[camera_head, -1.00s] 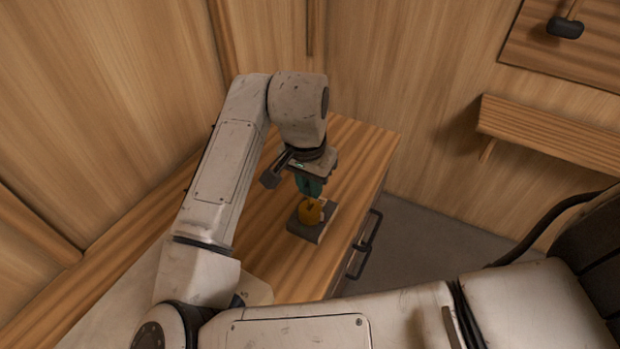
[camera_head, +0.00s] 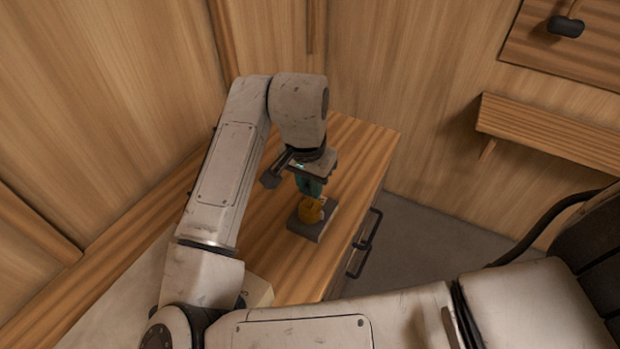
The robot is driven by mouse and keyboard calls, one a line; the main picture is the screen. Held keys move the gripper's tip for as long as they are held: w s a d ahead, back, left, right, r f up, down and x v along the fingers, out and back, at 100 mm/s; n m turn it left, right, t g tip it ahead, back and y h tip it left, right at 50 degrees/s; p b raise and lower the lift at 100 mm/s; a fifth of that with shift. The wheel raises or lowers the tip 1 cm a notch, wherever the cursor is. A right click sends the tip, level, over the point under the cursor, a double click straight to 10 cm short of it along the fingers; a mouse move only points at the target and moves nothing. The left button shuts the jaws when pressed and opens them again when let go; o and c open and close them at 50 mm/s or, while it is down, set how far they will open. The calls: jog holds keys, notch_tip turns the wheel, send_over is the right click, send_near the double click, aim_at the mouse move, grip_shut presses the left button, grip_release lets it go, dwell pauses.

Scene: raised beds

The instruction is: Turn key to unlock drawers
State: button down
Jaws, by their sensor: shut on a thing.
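A yellow-orange key (camera_head: 311,212) stands at a dark grey lock block (camera_head: 306,231) on top of the wooden drawer cabinet (camera_head: 357,155). My gripper (camera_head: 311,198) points down from above and is shut on the key. The fingertips and the top of the key overlap, so the exact grip is hidden. How far the key sits in the lock cannot be told. The cabinet's front shows dark handles (camera_head: 367,230) on its right side. The drawer front there looks flush with the cabinet.
Wooden walls close in behind and to the left of the cabinet. A wooden shelf (camera_head: 550,135) and a board with a dark knob (camera_head: 566,27) are on the right wall. Grey floor (camera_head: 425,245) lies open right of the cabinet. My arm crosses the left and front.

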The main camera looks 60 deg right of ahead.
jog(key=shift+f+b, duration=0.9)
jog(key=shift+f, duration=0.75)
dwell(1.9)
dwell(0.4)
jog(key=shift+f+m, duration=0.1)
jog(key=shift+m, duration=0.3)
jog(key=shift+m+b, duration=0.65)
jog(key=shift+m, duration=0.45)
jog(key=shift+m+g, duration=0.3)
jog(key=shift+m, duration=0.6)
